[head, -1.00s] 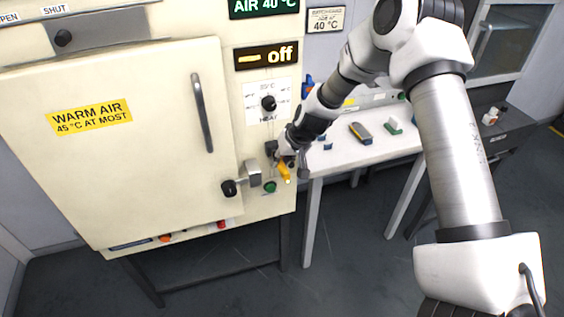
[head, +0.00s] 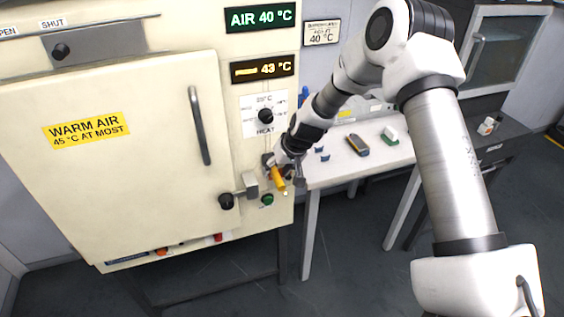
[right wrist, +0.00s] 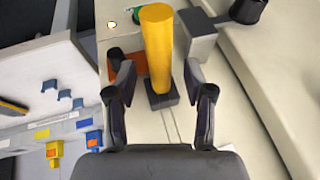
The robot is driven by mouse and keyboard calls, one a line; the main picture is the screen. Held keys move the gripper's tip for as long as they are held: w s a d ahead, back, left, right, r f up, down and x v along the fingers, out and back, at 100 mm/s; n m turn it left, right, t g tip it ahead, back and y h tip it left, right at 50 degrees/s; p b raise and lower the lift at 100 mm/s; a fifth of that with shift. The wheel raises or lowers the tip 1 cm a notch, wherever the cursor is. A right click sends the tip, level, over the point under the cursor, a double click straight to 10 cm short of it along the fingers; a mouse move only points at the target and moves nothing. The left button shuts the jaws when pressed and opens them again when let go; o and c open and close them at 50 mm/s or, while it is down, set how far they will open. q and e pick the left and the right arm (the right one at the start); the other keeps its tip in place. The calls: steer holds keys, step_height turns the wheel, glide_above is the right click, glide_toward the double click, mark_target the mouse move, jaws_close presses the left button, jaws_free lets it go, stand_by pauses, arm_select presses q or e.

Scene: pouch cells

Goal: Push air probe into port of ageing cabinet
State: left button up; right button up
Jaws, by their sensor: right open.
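The cream ageing cabinet (head: 170,190) fills the left of the head view, its door closed. The yellow air probe (head: 278,179) stands at the cabinet's right front, beside the latch. In the right wrist view the probe (right wrist: 158,45) rises from a dark square base at the port (right wrist: 162,97), which its lower end hides. My right gripper (right wrist: 155,82) is open, with a finger on each side of the probe and visible gaps between. In the head view the gripper (head: 283,167) is partly hidden by its own wrist. The probe display (head: 262,69) reads 43 °C.
A grey latch with a black knob (head: 227,201) and a green button (head: 267,199) sit close by. The heat dial (head: 265,116) is above. A white bench (head: 375,162) with a yellow-grey meter (head: 358,145) stands to the right.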

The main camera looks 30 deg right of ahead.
steer(key=v, duration=1.1)
steer(key=shift+s+r, duration=0.2)
steer(key=shift+r, duration=0.05)
